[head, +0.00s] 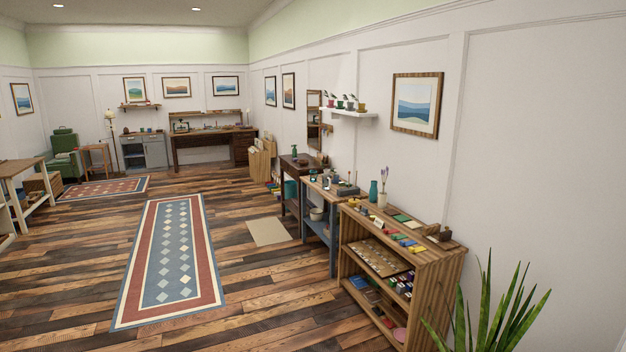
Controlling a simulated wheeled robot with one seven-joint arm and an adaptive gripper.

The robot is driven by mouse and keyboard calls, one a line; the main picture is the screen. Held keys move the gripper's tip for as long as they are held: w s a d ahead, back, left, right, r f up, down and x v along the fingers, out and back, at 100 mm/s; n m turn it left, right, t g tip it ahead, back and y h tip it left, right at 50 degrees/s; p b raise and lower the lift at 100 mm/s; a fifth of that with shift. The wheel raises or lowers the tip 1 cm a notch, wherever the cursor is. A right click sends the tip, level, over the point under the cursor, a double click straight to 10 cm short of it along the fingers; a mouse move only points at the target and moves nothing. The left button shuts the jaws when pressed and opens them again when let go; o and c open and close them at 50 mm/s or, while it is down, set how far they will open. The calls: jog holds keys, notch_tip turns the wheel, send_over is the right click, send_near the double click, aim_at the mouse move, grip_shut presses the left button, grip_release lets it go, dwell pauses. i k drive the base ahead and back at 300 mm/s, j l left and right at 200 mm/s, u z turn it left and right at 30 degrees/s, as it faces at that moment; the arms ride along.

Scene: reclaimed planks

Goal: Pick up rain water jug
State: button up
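I cannot tell for sure which thing is the rain water jug; candidate vessels are small at this distance. A teal vessel (373,190) stands upright near the far end of the wooden shelf unit along the right wall. A white vase (382,200) with purple stems is beside it. A small green vessel (294,152) stands on the dark side table farther back. A pale pot (316,213) sits on the lower shelf of the blue-grey table. My gripper is not in view.
The wooden shelf unit (453,255), blue-grey table (333,240) and dark side table (291,205) line the right wall. A spiky plant (490,315) stands at front right. The floor is open around the long rug (170,260). A beige mat (268,232) lies by the tables.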

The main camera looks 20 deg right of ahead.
aim_at(326, 181)
jog(key=i+z, duration=0.3)
jog(key=i, duration=4.15)
jog(key=i+z, duration=0.15)
jog(key=i, duration=0.55)
jog(key=i+j+z, duration=0.1)
jog(key=i, duration=0.6)
jog(key=i+j+z, duration=0.15)
jog(key=i, duration=0.55)
jog(key=i+j+z, duration=0.5)
jog(key=i, duration=0.2)
